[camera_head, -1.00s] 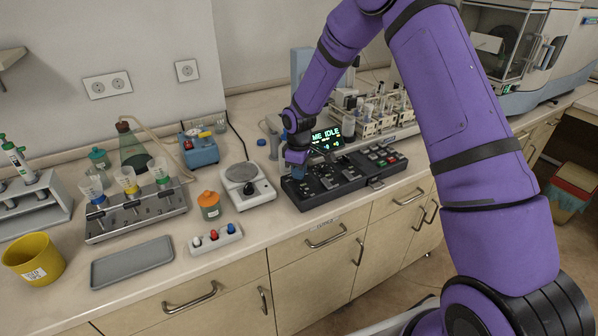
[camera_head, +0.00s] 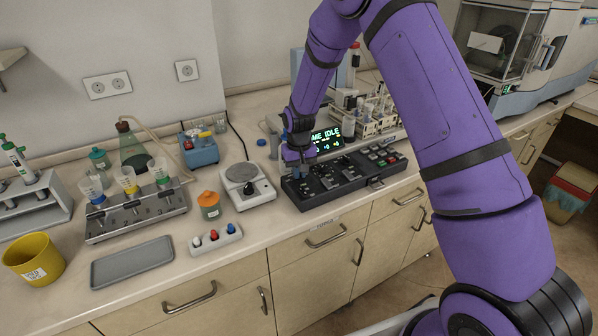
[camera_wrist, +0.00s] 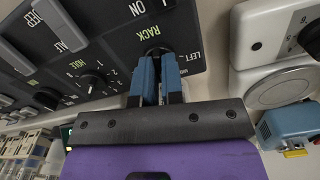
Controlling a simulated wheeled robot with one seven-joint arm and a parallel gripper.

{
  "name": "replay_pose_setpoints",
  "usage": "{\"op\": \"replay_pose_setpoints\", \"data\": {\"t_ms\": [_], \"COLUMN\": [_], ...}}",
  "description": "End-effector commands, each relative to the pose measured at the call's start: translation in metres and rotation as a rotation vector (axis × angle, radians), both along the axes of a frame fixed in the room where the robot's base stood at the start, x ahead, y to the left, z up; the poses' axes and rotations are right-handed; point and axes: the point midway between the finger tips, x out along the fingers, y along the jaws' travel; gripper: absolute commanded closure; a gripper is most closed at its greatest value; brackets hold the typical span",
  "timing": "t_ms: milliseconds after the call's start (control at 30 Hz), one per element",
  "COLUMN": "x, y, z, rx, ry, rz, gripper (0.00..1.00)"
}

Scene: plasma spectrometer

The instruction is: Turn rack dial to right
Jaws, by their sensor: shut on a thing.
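The black control panel (camera_head: 345,177) lies on the bench in the head view, with a lit display (camera_head: 326,140) behind it. In the wrist view the panel (camera_wrist: 112,68) shows a dial labelled RACK (camera_wrist: 156,50), with LEFT printed beside it. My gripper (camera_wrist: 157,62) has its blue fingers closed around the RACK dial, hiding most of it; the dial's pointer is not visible. In the head view my gripper (camera_head: 297,165) is at the left end of the panel.
A white scale (camera_head: 247,188) stands just left of the panel. A rack of vials (camera_head: 375,116) stands behind it. A grey tray (camera_head: 132,262) lies at the front left.

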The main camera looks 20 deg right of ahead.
Motion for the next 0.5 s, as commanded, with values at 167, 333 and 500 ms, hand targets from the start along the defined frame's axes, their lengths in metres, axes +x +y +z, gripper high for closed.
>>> {"op": "replay_pose_setpoints", "data": {"t_ms": [167,333,500], "x": [0.0006,0.0007,0.0007], "y": [0.0003,0.0001,0.0004], "z": [0.0004,0.0004,0.0004], "rx": [0.0,0.0,0.0], "ry": [-0.002,-0.002,-0.002], "rz": [-0.1,-0.161,-0.19], "gripper": [1.0,1.0,1.0]}}
